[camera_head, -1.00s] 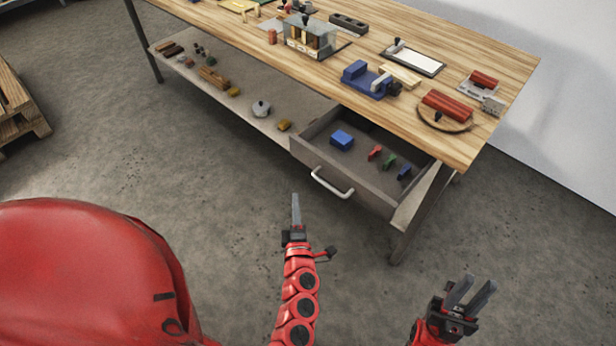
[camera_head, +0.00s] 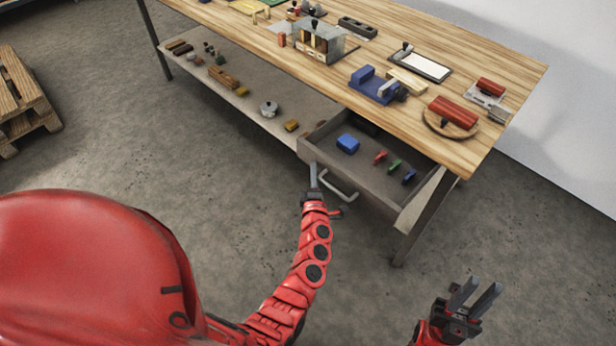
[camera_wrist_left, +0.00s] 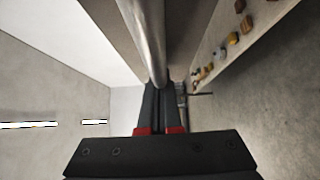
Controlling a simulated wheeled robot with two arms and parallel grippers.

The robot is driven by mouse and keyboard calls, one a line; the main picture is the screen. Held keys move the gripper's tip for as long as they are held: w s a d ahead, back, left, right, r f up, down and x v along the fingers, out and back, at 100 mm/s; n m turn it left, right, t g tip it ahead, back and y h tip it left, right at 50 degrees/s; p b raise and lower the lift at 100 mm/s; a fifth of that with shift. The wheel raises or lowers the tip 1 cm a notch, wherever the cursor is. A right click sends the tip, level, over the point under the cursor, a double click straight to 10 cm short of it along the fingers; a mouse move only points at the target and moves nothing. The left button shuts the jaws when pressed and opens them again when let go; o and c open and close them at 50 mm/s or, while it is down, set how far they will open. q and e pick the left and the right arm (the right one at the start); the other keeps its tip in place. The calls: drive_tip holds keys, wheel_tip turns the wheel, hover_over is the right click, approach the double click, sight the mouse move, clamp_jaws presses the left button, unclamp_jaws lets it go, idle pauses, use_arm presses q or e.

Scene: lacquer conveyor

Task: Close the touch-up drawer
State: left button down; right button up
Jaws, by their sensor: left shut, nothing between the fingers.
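The touch-up drawer (camera_head: 385,183) stands pulled out under the right part of the workbench. Inside lie a blue block (camera_head: 347,143) and small red, green and blue items (camera_head: 394,166). Its silver bar handle (camera_head: 340,186) is on the front; the handle also runs close above the fingers in the left wrist view (camera_wrist_left: 146,40). My left gripper (camera_head: 314,172) is shut and empty, its fingertips at the drawer front by the left end of the handle. I cannot tell whether it touches. My right gripper (camera_head: 478,294) is open and empty, low at the right, away from the drawer.
The wooden workbench top (camera_head: 400,118) carries a blue vise (camera_head: 376,85), red rolls (camera_head: 453,111) and other tools. A lower shelf (camera_head: 250,105) holds several small items left of the drawer. A wooden pallet (camera_head: 25,110) lies at the far left. The floor before the drawer is clear.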

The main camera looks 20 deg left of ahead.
use_arm(q)
drive_tip(key=shift+w+d+f, duration=0.1)
drive_tip(key=shift+w, duration=0.15)
